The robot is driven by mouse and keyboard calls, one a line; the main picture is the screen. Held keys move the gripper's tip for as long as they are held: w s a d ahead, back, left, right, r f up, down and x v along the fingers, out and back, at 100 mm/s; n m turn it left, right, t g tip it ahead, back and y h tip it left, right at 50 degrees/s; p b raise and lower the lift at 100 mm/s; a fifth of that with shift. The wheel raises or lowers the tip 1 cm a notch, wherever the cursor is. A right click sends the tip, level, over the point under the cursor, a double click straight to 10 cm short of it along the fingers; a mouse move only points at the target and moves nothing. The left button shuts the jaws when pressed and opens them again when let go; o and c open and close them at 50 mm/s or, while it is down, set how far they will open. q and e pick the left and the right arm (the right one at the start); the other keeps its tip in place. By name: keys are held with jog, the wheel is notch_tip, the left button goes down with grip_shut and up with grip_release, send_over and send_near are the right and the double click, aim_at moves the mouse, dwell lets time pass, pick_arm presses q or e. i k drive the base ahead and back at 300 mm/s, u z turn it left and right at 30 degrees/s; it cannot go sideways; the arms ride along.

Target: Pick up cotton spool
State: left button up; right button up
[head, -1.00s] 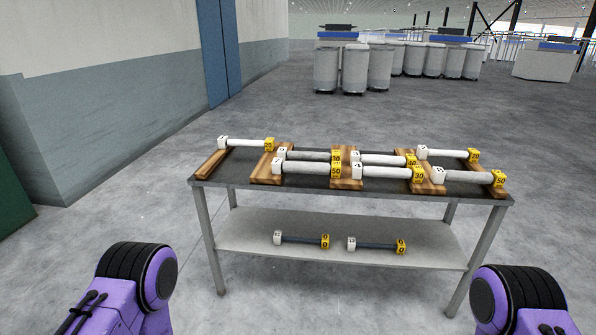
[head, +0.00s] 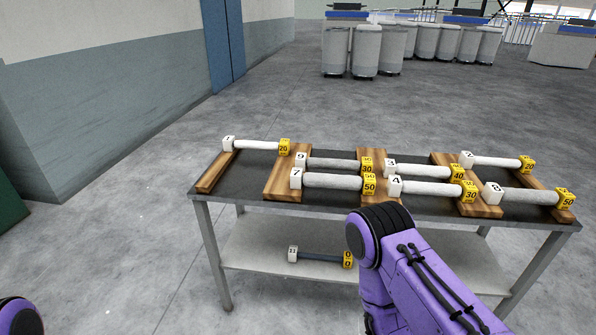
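Several cotton spools lie on wooden rests on the dark table top. Each has a white numbered block at its left end and a yellow one at its right. Spool 1 (head: 256,145) is at the far left. Spool 9 (head: 333,163) lies behind spool 7 (head: 332,181). Spool 3 (head: 421,171) lies behind spool 4 (head: 429,188). Spool 2 (head: 497,162) and spool 8 (head: 527,196) are at the right. A bare dark rod, number 11 (head: 318,257), lies on the lower shelf. My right arm reaches in front of the table; its gripper is not visible. My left gripper is out of view.
The table (head: 262,208) has a pale lower shelf (head: 257,248), partly hidden by my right arm. Grey cans (head: 365,52) and machines stand at the back. A wall with a blue door (head: 223,40) is at the left. Grey floor is clear around the table.

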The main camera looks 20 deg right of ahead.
aim_at(368, 184)
jog(key=z, duration=0.25)
jog(key=i, duration=0.75)
jog(key=z, duration=0.65)
